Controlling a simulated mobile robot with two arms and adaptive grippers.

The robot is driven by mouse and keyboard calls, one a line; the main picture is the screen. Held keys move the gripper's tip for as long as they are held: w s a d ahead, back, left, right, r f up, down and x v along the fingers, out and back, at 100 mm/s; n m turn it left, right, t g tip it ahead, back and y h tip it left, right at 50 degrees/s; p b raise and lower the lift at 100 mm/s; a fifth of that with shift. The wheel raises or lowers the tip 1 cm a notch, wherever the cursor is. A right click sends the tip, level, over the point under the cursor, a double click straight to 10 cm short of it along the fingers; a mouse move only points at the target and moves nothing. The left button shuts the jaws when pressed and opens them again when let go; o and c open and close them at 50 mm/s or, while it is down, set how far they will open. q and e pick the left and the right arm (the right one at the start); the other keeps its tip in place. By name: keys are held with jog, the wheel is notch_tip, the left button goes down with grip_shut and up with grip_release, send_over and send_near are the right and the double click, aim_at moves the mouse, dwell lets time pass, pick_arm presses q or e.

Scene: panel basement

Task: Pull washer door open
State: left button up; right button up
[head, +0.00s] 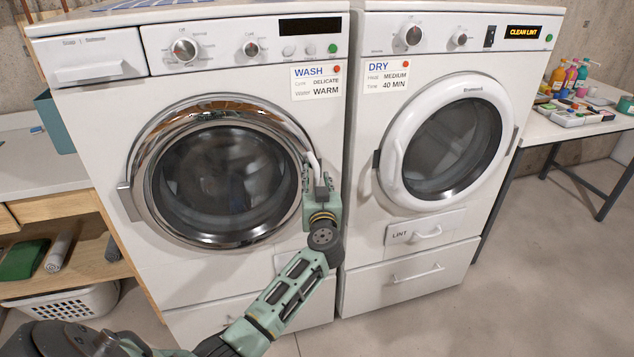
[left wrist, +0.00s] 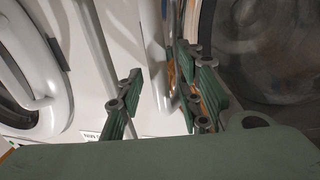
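The washer (head: 90,130) is the white machine on the left in the head view. Its round chrome-rimmed door (head: 215,180) with dark glass is closed, and the glass also shows at the right of the left wrist view (left wrist: 270,50). A pale handle (head: 314,163) is at the door's right edge. My left gripper (head: 317,180) is at this handle, its fingers pointing toward the machine. In the left wrist view its two fingers (left wrist: 160,95) stand apart, with part of the pale handle seemingly between them. Contact cannot be told. My right gripper is out of view.
The white dryer (head: 385,220) stands close on the right, its door (head: 398,150) closed. A shelf unit with a laundry basket (head: 70,305) is on the left. A table (head: 545,128) with bottles is at the right. Floor in front of the dryer is clear.

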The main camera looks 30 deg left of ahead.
pick_arm(q)
jog(key=shift+w+a, duration=0.2)
jog(key=shift+a, duration=0.05)
grip_shut()
dwell(0.5)
